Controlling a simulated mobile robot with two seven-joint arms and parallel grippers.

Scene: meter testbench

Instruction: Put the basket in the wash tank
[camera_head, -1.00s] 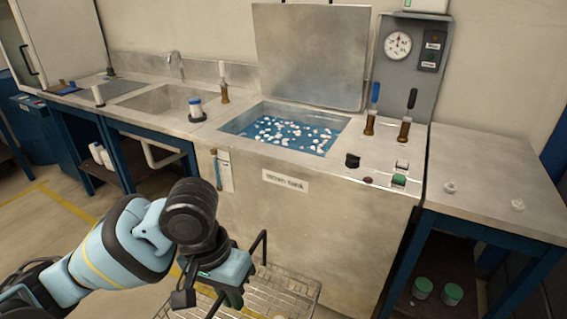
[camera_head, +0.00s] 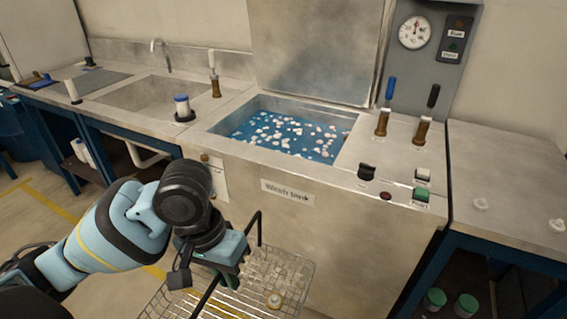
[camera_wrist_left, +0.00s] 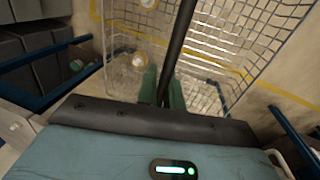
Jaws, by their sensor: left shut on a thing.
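The wire basket (camera_head: 296,268) hangs low in front of the wash tank, at the bottom of the head view. My left gripper (camera_head: 232,280) is shut on the basket's dark handle bar. In the left wrist view the shut fingers (camera_wrist_left: 162,90) hold that bar, with the basket's wire mesh (camera_wrist_left: 235,35) beyond. A small round part (camera_head: 274,300) lies in the basket. The wash tank (camera_head: 330,225) is a steel cabinet with an open basin of blue water and pale floating flecks. Its lid (camera_head: 315,50) stands up at the back. My right gripper is out of view.
Two brown-based handles (camera_head: 383,120) and a green button (camera_head: 421,195) are on the tank's right deck. A bench (camera_head: 505,180) with small parts is to the right.

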